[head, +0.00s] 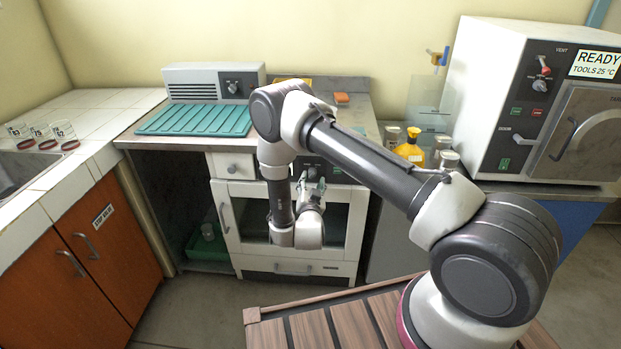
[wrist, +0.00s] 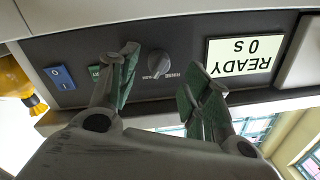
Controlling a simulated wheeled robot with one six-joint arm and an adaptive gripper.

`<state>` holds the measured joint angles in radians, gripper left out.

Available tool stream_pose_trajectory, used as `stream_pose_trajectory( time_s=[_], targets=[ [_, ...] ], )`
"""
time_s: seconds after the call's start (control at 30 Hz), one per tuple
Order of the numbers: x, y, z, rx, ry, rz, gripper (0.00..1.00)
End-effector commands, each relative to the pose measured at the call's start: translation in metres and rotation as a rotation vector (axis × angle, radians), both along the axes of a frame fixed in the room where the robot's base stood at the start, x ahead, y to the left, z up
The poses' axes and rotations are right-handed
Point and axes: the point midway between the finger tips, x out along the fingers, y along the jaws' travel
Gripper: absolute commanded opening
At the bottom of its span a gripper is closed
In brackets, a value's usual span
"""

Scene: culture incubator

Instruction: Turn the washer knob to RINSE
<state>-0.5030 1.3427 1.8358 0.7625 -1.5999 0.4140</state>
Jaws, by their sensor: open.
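The washer is a white cabinet (head: 230,213) with a glass door under the counter. Its dark control panel shows in the wrist view (wrist: 190,35), upside down. The round grey knob (wrist: 158,63) sits on this panel, with small labels by it, one looking like RINSE; its exact setting is hard to read. My gripper (wrist: 163,72) is open, its green-padded fingers in front of the panel, one to each side of the knob in the picture. Contact with the knob is not visible. In the head view, my gripper (head: 314,188) is at the panel, which my arm partly hides.
A display (wrist: 245,54) reads READY 0 s. A blue switch (wrist: 59,77) and a green button (wrist: 95,72), partly behind a finger, are on the panel. A teal mat (head: 195,120) lies on the counter above. Yellow bottle (head: 410,148) and incubator (head: 500,80) stand right.

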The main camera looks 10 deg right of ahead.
Motion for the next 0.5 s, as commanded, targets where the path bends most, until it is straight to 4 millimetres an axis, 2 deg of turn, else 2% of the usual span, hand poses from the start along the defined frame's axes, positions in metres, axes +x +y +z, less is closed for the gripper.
stream_pose_trajectory(
  time_s=[0.03,0.2,0.5],
  targets=[
    [0.009,-0.003,0.0,0.002,-0.001,-0.001,0.49],
    [0.031,-0.008,0.0,0.0,0.001,-0.001,0.49],
    [0.039,-0.01,0.0,-0.001,0.003,0.001,0.49]
  ],
)
